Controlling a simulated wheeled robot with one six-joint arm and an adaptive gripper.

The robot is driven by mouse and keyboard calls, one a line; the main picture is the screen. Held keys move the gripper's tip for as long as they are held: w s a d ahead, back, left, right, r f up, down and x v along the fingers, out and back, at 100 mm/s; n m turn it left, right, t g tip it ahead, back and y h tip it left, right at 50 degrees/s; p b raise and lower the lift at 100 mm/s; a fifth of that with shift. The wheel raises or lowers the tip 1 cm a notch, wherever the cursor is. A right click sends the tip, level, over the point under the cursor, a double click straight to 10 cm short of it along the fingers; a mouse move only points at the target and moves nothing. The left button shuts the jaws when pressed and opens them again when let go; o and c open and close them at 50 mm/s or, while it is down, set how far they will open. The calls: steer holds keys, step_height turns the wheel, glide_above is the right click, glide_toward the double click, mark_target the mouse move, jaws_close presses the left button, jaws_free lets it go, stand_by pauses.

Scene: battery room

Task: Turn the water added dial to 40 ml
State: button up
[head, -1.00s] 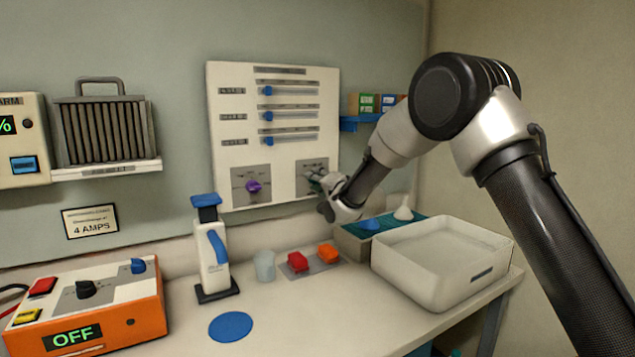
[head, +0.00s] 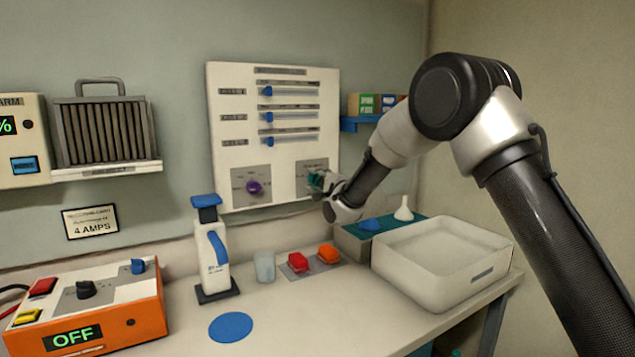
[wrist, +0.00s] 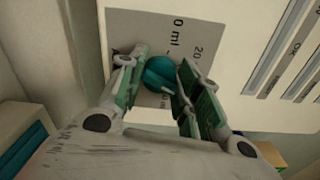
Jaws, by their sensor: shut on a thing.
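The water added dial is a teal knob (wrist: 160,75) on a grey plate (wrist: 150,28) with ml markings, at the lower right of the white wall panel (head: 222,100). In the wrist view "0 ml" and "20" are legible on the plate; other markings are partly covered. My gripper (wrist: 163,82) is shut on the teal knob, with a finger on each side of it. In the head view my gripper (head: 318,182) reaches the panel from the right and hides much of the dial. I cannot read the dial's setting.
A purple knob (head: 254,187) sits left of the dial on the same panel, below several blue sliders. On the bench are a white tray (head: 440,292), a blue-handled device (head: 212,262), a clear cup (head: 265,266) and an orange box (head: 140,318) reading OFF.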

stand_by(0.4)
steer(key=o, duration=1)
steer(key=shift+o, duration=0.2)
steer(key=shift+s+d, duration=0.1)
steer(key=v, duration=1.1)
steer(key=shift+s+d, duration=0.25)
steer(key=shift+s, duration=0.05)
